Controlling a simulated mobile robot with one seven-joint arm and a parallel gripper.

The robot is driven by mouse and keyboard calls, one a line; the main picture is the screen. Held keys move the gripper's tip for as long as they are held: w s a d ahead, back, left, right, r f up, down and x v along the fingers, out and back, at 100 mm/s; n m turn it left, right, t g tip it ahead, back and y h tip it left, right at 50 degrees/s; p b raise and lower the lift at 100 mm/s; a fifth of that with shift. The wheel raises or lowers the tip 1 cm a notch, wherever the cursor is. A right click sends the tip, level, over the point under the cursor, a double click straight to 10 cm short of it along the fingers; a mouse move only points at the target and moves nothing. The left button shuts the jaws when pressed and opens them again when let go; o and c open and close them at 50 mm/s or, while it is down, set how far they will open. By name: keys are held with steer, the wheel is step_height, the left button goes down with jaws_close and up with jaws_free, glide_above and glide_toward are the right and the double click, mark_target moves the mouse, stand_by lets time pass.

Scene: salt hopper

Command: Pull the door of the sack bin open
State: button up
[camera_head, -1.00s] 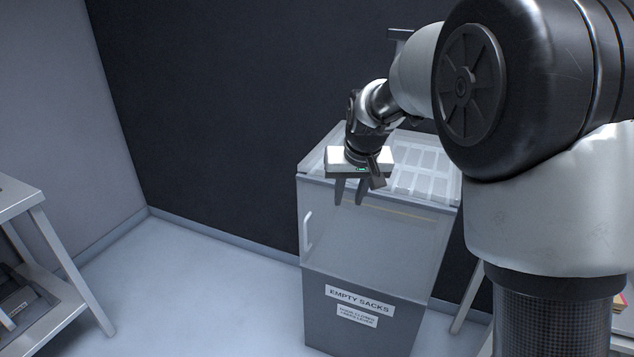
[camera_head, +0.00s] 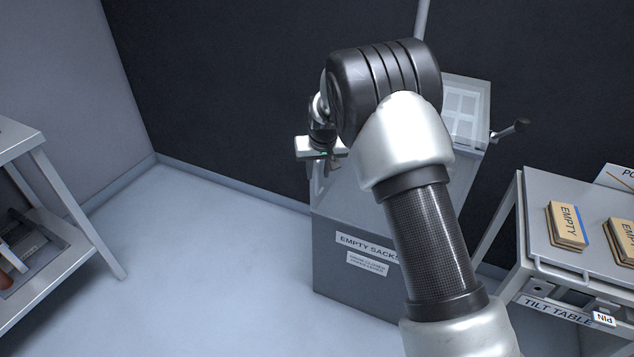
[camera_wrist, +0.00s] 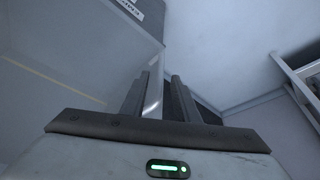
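The sack bin (camera_head: 335,275) has a grey lower body with an "EMPTY SACKS" label. Its translucent door (camera_head: 345,205) appears shut, with its right part hidden behind my arm. My gripper (camera_head: 325,167) is at the door's upper left edge in the head view. In the wrist view the two fingers of my gripper (camera_wrist: 160,78) stand apart. The pale door handle (camera_wrist: 153,96) shows in the gap between them, near the edge of the door (camera_wrist: 70,50). I cannot tell whether the fingers touch it.
A metal shelf unit (camera_head: 60,195) stands at the left. A lever (camera_head: 510,130) sticks out right of the bin. The floor (camera_head: 200,260) left of the bin is clear.

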mark_target(317, 177)
steer(key=x, duration=0.5)
steer(key=shift+w+f+b, duration=0.2)
steer(key=shift+b, duration=0.15)
jaws_close()
